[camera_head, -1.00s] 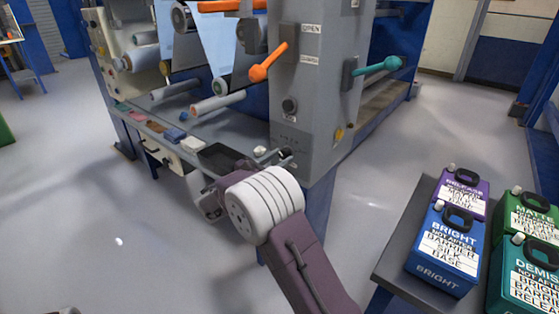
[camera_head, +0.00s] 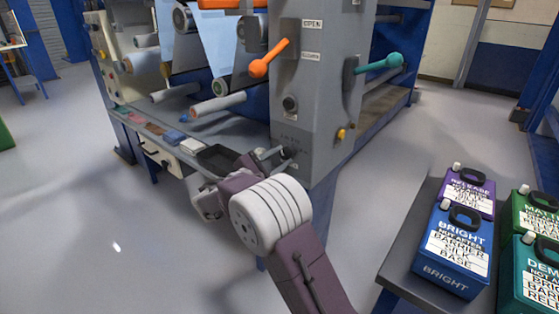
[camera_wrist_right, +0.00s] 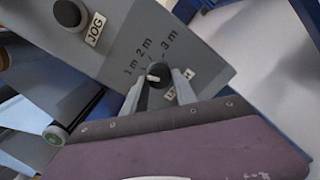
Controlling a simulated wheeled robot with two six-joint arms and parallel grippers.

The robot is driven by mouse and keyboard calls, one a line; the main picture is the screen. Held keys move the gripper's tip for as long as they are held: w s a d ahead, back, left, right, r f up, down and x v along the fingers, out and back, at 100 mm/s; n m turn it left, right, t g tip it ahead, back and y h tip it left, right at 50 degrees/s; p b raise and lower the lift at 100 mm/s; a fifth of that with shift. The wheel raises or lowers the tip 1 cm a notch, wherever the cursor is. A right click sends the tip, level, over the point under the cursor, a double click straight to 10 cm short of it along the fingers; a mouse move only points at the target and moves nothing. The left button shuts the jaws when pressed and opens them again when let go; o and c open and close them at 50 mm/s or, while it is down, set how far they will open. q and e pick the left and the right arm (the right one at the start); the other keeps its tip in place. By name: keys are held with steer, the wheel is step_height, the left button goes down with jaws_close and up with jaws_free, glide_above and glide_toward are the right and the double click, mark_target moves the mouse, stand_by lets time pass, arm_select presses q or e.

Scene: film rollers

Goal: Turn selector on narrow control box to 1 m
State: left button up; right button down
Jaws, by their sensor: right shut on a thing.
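The narrow control box is the tall grey post (camera_head: 302,80) of the machine in the head view. Its selector is a dark round knob (camera_wrist_right: 158,72) in the right wrist view, with the labels 1 m, 2 m and 3 m around its upper left side. A pale mark shows on the knob's left side, nearest the 1 m label; its exact alignment is unclear. My right gripper (camera_head: 279,157) reaches the lower front of the box. Its fingers (camera_wrist_right: 158,90) are shut on the knob from both sides. My left gripper is not in view.
A JOG button (camera_wrist_right: 72,14) sits on the same panel. Above are an orange lever (camera_head: 269,58) and a teal lever (camera_head: 379,64). A dark tray (camera_head: 216,158) lies left of the gripper.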

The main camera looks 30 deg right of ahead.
steer(key=shift+f, duration=0.1)
steer(key=c, duration=1)
jaws_free()
steer(key=p+v, duration=0.4)
steer(key=v, duration=0.5)
steer(key=shift+a, duration=0.1)
